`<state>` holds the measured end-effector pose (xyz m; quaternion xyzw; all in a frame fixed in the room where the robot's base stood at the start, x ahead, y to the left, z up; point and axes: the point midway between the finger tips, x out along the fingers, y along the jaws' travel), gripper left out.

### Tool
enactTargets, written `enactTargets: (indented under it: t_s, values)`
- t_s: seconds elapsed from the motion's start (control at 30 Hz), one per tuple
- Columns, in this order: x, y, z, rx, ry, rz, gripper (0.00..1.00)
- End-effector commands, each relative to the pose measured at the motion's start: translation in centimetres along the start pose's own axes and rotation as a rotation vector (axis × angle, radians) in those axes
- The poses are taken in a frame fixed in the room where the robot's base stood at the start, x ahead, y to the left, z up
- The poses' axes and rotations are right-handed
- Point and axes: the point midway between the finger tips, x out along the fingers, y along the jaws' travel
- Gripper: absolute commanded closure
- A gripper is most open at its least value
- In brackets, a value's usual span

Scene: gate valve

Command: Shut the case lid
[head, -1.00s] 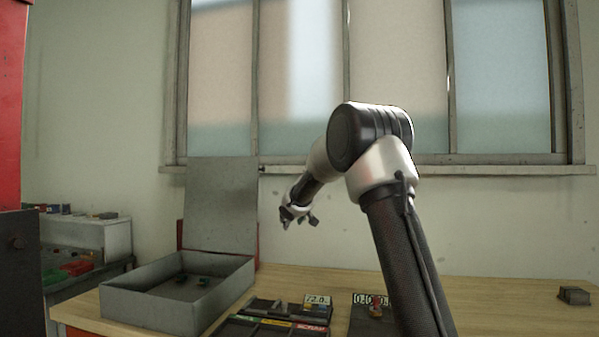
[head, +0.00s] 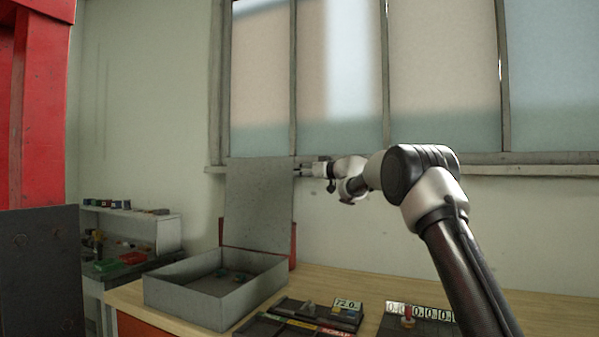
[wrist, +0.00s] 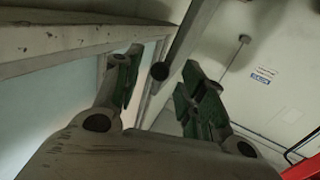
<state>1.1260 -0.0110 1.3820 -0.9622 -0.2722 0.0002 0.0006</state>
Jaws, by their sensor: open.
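The case (head: 205,300) is an open grey metal box on the bench, with small dark items inside. Its lid (head: 258,200) stands upright at the back of the box, wide open. My gripper (head: 299,171) points left at the lid's upper right edge; I cannot tell whether it touches the lid or is in front of or behind it. In the wrist view my gripper (wrist: 162,88) shows two spread fingers with green pads and nothing between them. I cannot make out the lid for sure in that view.
Dark trays (head: 290,318) and a number counter (head: 420,312) lie on the wooden bench (head: 365,288) right of the case. A window (head: 340,75) is behind. A red frame (head: 40,110) stands at the left, and a side shelf (head: 130,228) with small parts is beyond the case.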

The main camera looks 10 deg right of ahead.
Motion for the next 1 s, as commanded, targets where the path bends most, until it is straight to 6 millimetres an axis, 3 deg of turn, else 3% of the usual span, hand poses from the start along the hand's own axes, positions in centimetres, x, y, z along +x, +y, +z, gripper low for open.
enactTargets:
  t_s: [0.2, 0.57, 0.8, 1.0]
  values:
    - [2.7, 0.1, 0.0, -0.001, 0.001, 0.001, 0.59]
    - [3.2, 0.0, 0.0, -0.001, 0.0, 0.001, 0.59]
    - [3.2, 0.0, 0.0, -0.001, 0.0, 0.002, 1.0]
    - [3.2, 0.0, 0.0, -0.003, 0.0, 0.002, 1.0]
